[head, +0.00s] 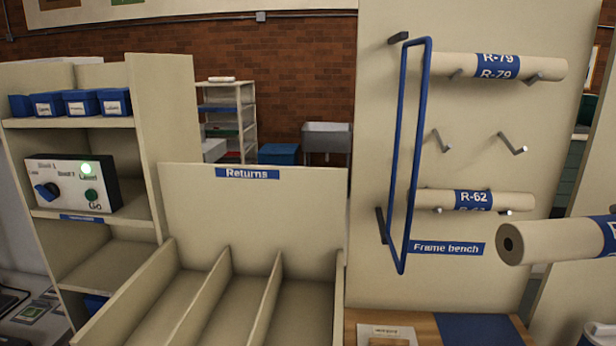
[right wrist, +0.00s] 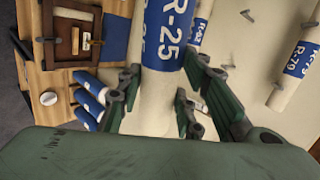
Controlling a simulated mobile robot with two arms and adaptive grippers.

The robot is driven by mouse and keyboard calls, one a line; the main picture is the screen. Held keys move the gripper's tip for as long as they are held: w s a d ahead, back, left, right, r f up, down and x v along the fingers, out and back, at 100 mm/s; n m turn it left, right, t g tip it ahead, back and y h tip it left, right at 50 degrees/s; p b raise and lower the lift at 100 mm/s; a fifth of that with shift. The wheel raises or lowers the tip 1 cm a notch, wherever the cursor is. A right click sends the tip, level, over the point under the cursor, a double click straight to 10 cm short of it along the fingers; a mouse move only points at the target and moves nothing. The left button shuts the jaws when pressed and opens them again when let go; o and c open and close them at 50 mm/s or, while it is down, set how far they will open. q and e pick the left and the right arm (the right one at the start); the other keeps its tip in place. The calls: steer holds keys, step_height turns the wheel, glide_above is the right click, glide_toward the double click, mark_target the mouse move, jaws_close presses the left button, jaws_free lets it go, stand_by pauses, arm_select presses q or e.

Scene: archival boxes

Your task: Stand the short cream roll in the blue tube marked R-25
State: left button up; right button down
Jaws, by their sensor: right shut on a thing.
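My right gripper (right wrist: 162,92) is shut on a cream roll with a blue R-25 band (right wrist: 150,105), its fingers on either side of the roll. In the head view the held roll (head: 555,240) juts in from the right edge, lying nearly level in the air in front of the wall panel, its hollow end facing left. Several blue tubes with pale parts (right wrist: 90,95) show partly behind the left finger in the right wrist view; I cannot read their marks. My left gripper is not in view.
Rolls R-79 (head: 440,66) and R-62 (head: 431,199) rest on wall pegs. A blue frame (head: 398,150) sticks out from the panel. The Returns rack (head: 250,215) has empty slots. A wooden bench (right wrist: 50,55) carries a brown framed item (right wrist: 62,42).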

steer(key=w+a+f+n+g+y, duration=0.1)
steer(key=a+f+n+y, duration=0.15)
steer(key=a+f, duration=0.6)
steer(key=w+a+f+n+g+y, duration=0.2)
steer(key=a+f+n, duration=0.25)
steer(key=f, duration=0.75)
steer(key=w+a+f+n+g+y, duration=0.1)
steer(key=a+f+n+y, duration=0.2)
steer(key=a+f, duration=0.6)
steer(key=a+n+g+y, duration=0.1)
steer(key=a+n+g, duration=0.15)
steer(key=a, duration=0.35)
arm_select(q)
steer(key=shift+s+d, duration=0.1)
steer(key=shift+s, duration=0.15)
arm_select(e)
steer(key=d+f+m+t+h, duration=0.1)
steer(key=d+f+m+t, duration=0.1)
steer(key=d, duration=0.5)
steer(key=shift+d+f, duration=0.3)
steer(key=shift+d, duration=0.1)
steer(key=shift+m, duration=0.25)
steer(key=shift+a, duration=0.1)
